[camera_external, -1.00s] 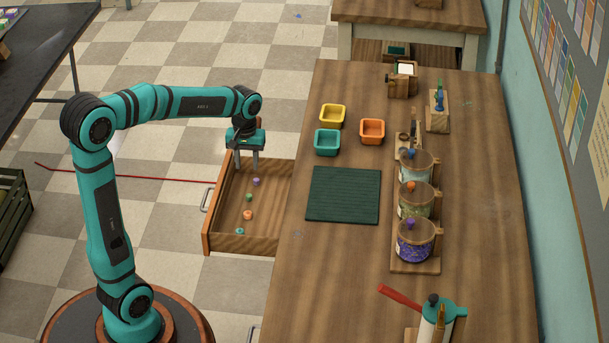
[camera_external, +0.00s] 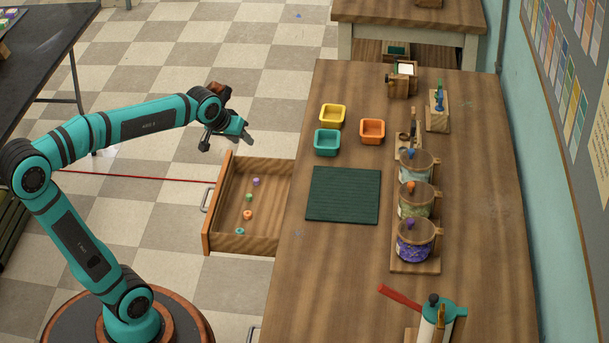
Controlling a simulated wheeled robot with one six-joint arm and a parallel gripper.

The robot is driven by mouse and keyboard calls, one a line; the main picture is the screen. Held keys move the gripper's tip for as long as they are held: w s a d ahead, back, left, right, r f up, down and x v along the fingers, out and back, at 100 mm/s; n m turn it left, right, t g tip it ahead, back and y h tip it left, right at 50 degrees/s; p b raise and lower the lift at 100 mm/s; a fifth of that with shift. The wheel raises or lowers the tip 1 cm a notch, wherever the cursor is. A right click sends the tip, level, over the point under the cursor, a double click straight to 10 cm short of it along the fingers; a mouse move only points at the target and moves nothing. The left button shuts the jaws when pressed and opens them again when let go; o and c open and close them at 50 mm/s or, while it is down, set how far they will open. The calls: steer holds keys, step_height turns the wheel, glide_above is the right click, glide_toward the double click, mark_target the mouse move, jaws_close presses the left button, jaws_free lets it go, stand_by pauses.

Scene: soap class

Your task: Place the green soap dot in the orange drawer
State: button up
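The green soap dot (camera_external: 249,197) lies in the open wooden drawer (camera_external: 207,229), between a purple dot (camera_external: 256,182) and an orange dot (camera_external: 247,215). A teal dot (camera_external: 240,231) lies nearer the front of the picture. The drawer has an orange-brown front and sticks out from the table's left side. A small orange tray (camera_external: 372,131) stands on the tabletop. My gripper (camera_external: 228,143) is tilted in the air beyond the drawer's far end, away from the dots. Its fingers are spread and I see nothing between them.
A yellow tray (camera_external: 332,116) and a teal tray (camera_external: 327,142) stand beside the orange tray. A dark green mat (camera_external: 343,195) lies between the drawer and several lidded jars (camera_external: 415,240). A red-handled dispenser (camera_external: 437,318) stands at the front. The tabletop left of the jars is largely clear.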

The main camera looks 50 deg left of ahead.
steer(key=s+d+r+m+t, duration=0.2)
steer(key=s+r+t, duration=0.3)
steer(key=s+r, duration=0.2)
steer(key=s+d+r+m+t, duration=0.2)
steer(key=s+r+t, duration=0.3)
steer(key=s+r, duration=0.3)
steer(key=shift+s+d+r+m+h, duration=0.2)
steer(key=shift+r+m+h, duration=0.1)
steer(key=shift+r+m, duration=0.5)
steer(key=shift+o, duration=0.2)
